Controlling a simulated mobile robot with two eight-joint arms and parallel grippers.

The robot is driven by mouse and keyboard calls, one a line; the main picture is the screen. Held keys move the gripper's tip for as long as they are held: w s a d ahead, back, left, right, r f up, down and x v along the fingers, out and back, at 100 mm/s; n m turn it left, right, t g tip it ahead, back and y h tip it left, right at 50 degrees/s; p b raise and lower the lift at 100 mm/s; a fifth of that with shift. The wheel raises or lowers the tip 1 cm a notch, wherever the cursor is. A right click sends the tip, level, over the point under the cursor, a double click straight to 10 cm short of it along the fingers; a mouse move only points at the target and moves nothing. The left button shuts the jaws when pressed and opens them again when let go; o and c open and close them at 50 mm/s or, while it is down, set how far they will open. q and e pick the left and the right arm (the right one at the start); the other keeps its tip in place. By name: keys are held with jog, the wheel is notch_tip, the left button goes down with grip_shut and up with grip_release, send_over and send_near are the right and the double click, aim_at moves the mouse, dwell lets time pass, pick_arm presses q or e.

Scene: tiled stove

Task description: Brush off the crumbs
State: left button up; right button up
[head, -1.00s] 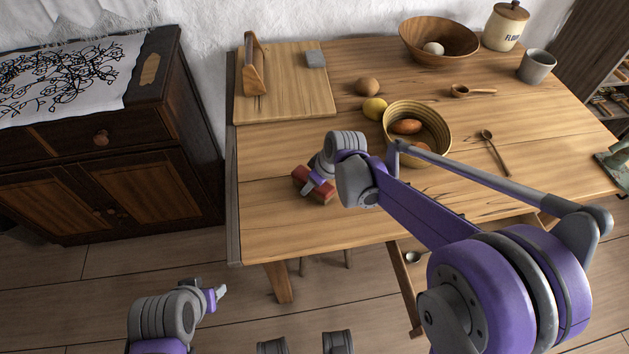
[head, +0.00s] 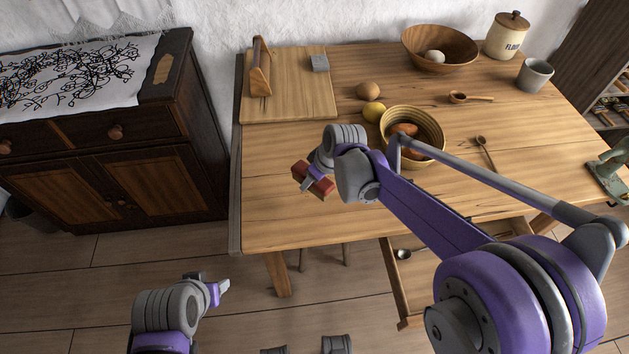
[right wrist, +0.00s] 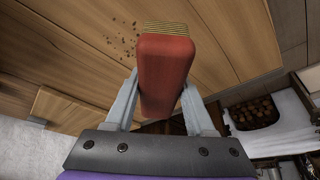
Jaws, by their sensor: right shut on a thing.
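My right gripper (head: 318,188) is shut on a red brush (head: 312,178) over the front left part of the wooden table (head: 270,215). In the right wrist view the brush (right wrist: 165,75) sits between the two fingers, with its pale bristles (right wrist: 166,27) at the far end. Small dark crumbs (right wrist: 124,40) lie on the wood to the left of the bristles in that view. I cannot make out the crumbs in the head view. My left gripper (head: 222,290) is low at the left, in front of the table and empty; its finger gap is not clear.
A cutting board (head: 300,95) with a wooden-handled tool and a grey block lies at the back left. An open drawer (head: 410,290) juts out below the table's front.

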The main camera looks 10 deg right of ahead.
jog(key=shift+r+p, duration=0.55)
jog(key=shift+r, duration=0.5)
pick_arm(q)
jog(key=shift+d+r, duration=0.25)
jog(key=shift+r, duration=0.45)
